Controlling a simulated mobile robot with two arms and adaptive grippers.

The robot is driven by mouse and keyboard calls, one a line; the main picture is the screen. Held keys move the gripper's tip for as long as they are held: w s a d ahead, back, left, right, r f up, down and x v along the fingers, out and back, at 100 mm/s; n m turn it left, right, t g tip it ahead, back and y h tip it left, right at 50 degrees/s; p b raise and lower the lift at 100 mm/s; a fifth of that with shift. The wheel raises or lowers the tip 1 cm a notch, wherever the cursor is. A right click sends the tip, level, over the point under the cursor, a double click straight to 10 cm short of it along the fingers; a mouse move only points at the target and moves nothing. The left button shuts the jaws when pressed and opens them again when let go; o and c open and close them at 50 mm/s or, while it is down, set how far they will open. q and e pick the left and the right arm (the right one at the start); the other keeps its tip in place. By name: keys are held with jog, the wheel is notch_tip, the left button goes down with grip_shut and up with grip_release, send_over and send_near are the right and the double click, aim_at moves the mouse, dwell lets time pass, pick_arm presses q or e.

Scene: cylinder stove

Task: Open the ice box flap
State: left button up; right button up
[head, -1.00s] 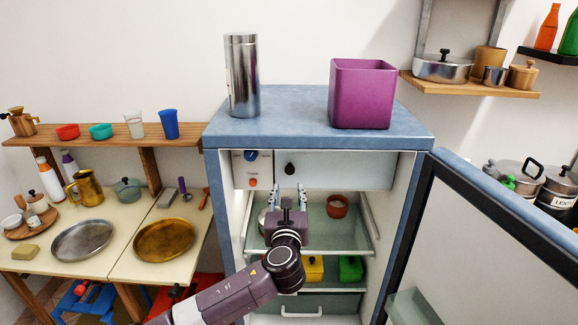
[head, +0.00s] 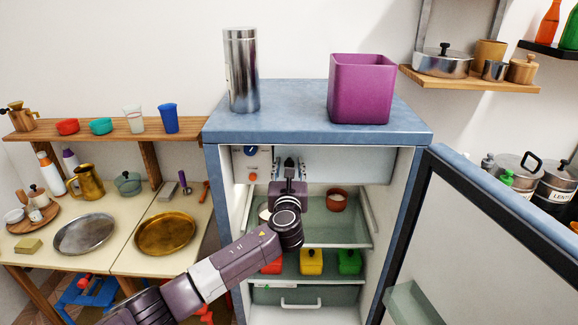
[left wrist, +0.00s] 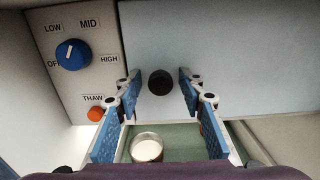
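The ice box flap (head: 345,166) is a pale blue-grey panel at the top inside the open fridge, and it looks shut. Its dark round knob (head: 289,162) is near its left part. My left gripper (head: 289,168) is in front of the flap at the knob. In the left wrist view the flap (left wrist: 235,45) fills the upper right, and the knob (left wrist: 160,82) shows between the two spread blue-padded fingers, with a gap on each side. The left gripper is open and holds nothing. My right gripper is not in view.
A control panel with a blue dial (left wrist: 72,55) and an orange button (left wrist: 95,114) is left of the flap. Below are a shelf with a brown pot (head: 337,199) and several coloured boxes. The fridge door (head: 480,240) stands open at the right.

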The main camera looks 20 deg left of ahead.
pick_arm(q)
jog(key=c, duration=0.9)
grip_shut()
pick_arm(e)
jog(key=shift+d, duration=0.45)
pick_arm(q)
jog(key=shift+d, duration=0.1)
